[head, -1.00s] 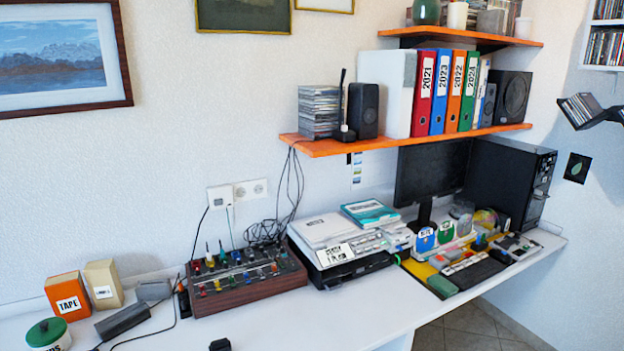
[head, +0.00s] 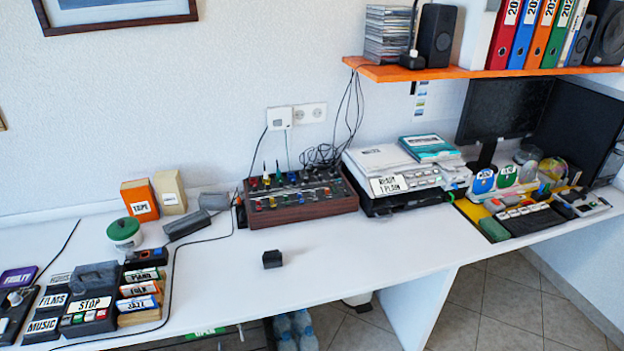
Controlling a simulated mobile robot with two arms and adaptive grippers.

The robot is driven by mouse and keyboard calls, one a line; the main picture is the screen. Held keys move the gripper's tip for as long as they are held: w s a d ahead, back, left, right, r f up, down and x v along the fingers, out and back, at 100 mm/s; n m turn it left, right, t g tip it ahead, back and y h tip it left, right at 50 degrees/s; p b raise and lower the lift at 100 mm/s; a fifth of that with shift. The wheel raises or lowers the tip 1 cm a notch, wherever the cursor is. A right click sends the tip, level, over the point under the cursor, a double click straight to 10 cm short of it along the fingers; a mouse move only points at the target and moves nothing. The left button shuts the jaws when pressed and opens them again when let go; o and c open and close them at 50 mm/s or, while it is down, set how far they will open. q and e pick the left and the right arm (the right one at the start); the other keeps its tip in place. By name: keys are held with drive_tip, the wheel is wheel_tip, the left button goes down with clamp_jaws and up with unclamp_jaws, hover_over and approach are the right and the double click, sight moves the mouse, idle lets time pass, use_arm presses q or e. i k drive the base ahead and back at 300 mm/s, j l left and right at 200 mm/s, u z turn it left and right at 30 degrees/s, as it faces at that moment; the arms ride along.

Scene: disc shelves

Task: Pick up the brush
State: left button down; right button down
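I cannot make out anything that is clearly a brush in the head view. A small dark block (head: 272,259) lies alone on the white desk (head: 345,285), near the middle; it is too small to tell what it is. Neither of my grippers shows in the view.
On the desk stand a mixer box (head: 300,205), a printer (head: 400,190), a keyboard (head: 525,221), a TAPE box (head: 140,200), a green-lidded jar (head: 124,233) and labelled holders (head: 88,306). A cable runs across the left half. An orange shelf (head: 440,73) overhangs the right side. Bottles (head: 295,328) stand below.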

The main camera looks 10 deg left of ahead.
sight(272, 259)
drive_tip(key=i+j+u, duration=0.2)
drive_tip(key=i, duration=0.2)
drive_tip(key=i+j+u, duration=0.2)
drive_tip(key=i, duration=0.25)
